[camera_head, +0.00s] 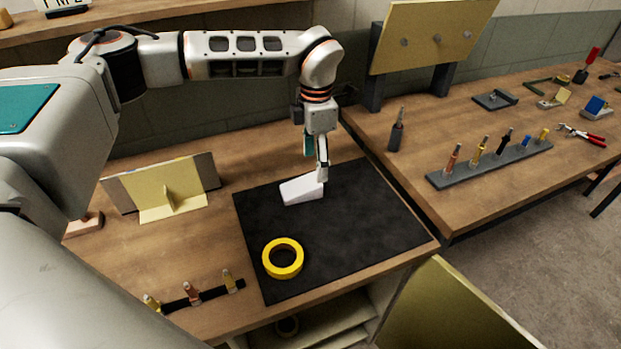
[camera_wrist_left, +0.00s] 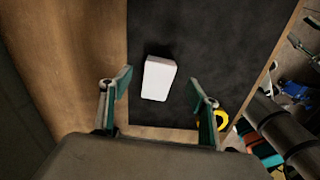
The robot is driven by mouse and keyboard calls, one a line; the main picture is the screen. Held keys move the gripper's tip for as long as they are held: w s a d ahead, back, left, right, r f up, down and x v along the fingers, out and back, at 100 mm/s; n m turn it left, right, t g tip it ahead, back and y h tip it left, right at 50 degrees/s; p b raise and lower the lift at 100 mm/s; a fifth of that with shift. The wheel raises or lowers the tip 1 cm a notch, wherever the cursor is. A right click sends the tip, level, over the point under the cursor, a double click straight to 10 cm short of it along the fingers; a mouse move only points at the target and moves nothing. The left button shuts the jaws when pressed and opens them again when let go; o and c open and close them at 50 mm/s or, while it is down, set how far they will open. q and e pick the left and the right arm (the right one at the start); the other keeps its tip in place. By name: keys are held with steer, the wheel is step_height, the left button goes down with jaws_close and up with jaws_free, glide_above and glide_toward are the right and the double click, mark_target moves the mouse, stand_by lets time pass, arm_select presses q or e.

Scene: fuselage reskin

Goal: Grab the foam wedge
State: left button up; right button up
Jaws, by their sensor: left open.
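The foam wedge (camera_head: 300,190) is a white block with a sloping top, lying on the black mat (camera_head: 350,225) toward its back left part. My left gripper (camera_head: 317,172) points down above the wedge's right end and hides a little of it. In the left wrist view the wedge (camera_wrist_left: 158,78) shows ahead of and between the two spread fingers (camera_wrist_left: 160,98). The fingers are open with nothing held between them. From the head view I cannot tell whether a finger touches the wedge. My right gripper is not in view.
A yellow tape ring (camera_head: 283,258) lies on the mat in front of the wedge. A pale yellow panel with a fin (camera_head: 165,192) stands at the left. A tool strip (camera_head: 203,296) lies at the front left. A second bench (camera_head: 450,130) with tools adjoins on the right.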

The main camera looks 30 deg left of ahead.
mark_target(315, 180)
arm_select(q)
steer(key=shift+s+f, duration=0.15)
steer(key=shift+f, duration=1.15)
step_height(315, 180, down, 5)
steer(key=shift+p, duration=0.5)
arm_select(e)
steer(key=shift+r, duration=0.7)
arm_select(q)
steer(key=c, duration=0.9)
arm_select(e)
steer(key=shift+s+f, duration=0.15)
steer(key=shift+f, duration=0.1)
